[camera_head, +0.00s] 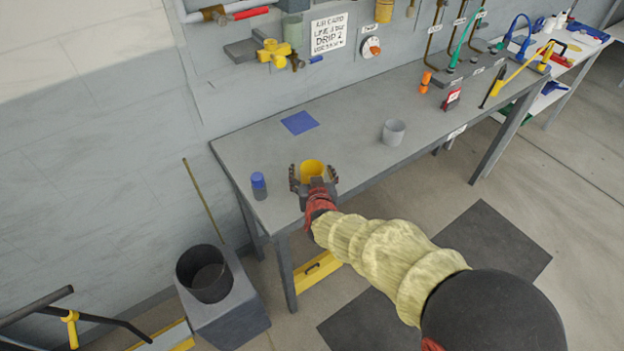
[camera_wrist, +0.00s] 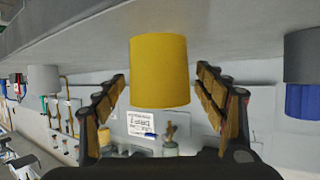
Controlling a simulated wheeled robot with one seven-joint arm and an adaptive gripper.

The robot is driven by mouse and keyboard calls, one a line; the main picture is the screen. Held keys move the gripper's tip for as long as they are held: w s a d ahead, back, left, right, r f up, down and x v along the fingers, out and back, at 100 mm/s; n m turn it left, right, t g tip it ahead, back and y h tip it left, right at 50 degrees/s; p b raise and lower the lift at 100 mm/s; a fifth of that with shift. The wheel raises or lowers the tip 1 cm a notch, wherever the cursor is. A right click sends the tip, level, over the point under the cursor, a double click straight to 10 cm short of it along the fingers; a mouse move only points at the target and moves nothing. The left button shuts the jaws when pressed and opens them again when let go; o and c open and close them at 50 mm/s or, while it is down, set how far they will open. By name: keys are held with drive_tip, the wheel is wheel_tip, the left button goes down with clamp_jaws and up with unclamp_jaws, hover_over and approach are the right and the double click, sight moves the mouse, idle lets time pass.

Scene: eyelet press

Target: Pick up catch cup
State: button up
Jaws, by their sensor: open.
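A yellow cup (camera_head: 313,167) stands upright near the front left of the grey workbench (camera_head: 352,122). My gripper (camera_head: 312,178) is open, with one finger on either side of the cup. In the wrist view, the yellow cup (camera_wrist: 160,72) appears upside down between the spread fingers of my gripper (camera_wrist: 163,88), with a gap on both sides. A light grey cup (camera_head: 393,132) stands farther right on the bench, and it also shows in the wrist view (camera_wrist: 43,80). Which cup is the catch cup is not marked.
A grey and blue canister (camera_head: 259,186) stands left of my gripper. A blue square (camera_head: 299,122) lies flat behind it. A dark bin (camera_head: 204,274) stands off the bench's left end. The bench's middle is mostly clear.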

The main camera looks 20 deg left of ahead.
drive_tip(key=shift+c, duration=0.4)
drive_tip(key=c, duration=1.1)
drive_tip(key=shift+r, duration=0.1)
drive_tip(key=shift+c, duration=0.5)
